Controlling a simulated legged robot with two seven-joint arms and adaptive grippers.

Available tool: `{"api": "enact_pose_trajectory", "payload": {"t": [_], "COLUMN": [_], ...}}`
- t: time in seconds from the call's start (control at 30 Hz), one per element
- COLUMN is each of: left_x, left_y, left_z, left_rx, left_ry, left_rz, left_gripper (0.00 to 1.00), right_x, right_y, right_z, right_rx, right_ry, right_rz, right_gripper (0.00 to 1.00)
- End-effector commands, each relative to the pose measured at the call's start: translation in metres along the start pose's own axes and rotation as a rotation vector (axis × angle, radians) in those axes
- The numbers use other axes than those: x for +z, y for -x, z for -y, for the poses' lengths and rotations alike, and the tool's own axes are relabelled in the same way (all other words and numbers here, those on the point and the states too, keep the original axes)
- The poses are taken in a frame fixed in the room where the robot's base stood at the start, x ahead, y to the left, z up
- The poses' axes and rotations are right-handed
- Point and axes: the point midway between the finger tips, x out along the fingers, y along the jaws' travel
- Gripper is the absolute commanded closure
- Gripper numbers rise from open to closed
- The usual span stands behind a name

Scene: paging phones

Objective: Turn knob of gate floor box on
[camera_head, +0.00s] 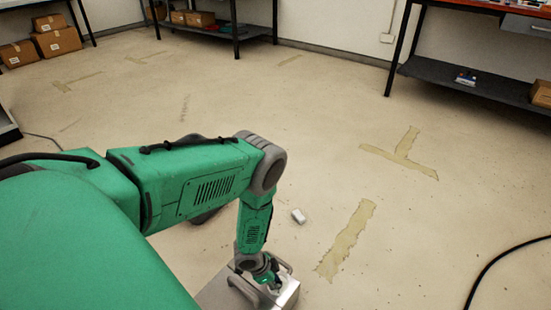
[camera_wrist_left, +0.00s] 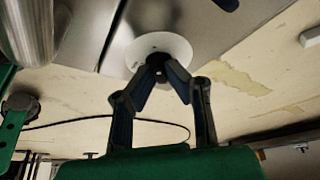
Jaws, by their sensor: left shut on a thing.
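The grey metal floor box (camera_head: 212,294) is at the bottom of the head view, with metal handles on its top. Its metal face (camera_wrist_left: 88,28) fills the upper left of the left wrist view. A white round disc (camera_wrist_left: 182,44) on that face surrounds a small dark knob (camera_wrist_left: 155,60). My left gripper (camera_head: 271,282) is at the box's top, and its two fingers (camera_wrist_left: 160,72) converge on the knob and are shut on it. The fingertips partly hide the knob, so its setting cannot be read. My right gripper is in neither view.
A small white object (camera_head: 298,216) lies on the floor beyond the box. A black cable (camera_head: 497,261) curves at the right. Shelving (camera_head: 470,82) and cardboard boxes (camera_head: 58,42) stand along the back. Much of the taped floor is clear.

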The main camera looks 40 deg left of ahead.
Motion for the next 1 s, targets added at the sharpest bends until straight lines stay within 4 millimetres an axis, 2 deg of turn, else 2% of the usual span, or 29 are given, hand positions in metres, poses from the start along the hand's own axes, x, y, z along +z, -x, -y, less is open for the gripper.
{"api": "enact_pose_trajectory", "payload": {"t": [0.47,0.5,0.53,0.57,0.87,1.0], "left_x": [-0.004,-0.004,-0.004,-0.004,-0.002,-0.002], "left_y": [0.000,0.000,0.000,0.000,0.000,0.010], "left_z": [0.001,0.001,0.001,0.001,0.000,0.001], "left_rx": [0.004,0.004,0.004,0.004,0.005,0.005], "left_ry": [-0.016,-0.016,-0.016,-0.015,-0.013,-0.011], "left_rz": [-0.007,-0.007,-0.007,-0.007,-0.002,-0.003], "left_gripper": [1.00,0.82,0.71,0.69,0.69,0.69], "right_x": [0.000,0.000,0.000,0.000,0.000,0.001], "right_y": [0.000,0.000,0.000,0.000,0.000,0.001], "right_z": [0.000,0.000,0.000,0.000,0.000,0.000], "right_rx": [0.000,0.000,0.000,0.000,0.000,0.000], "right_ry": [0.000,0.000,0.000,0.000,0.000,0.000], "right_rz": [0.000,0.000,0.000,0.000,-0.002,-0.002], "right_gripper": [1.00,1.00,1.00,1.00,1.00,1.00]}}
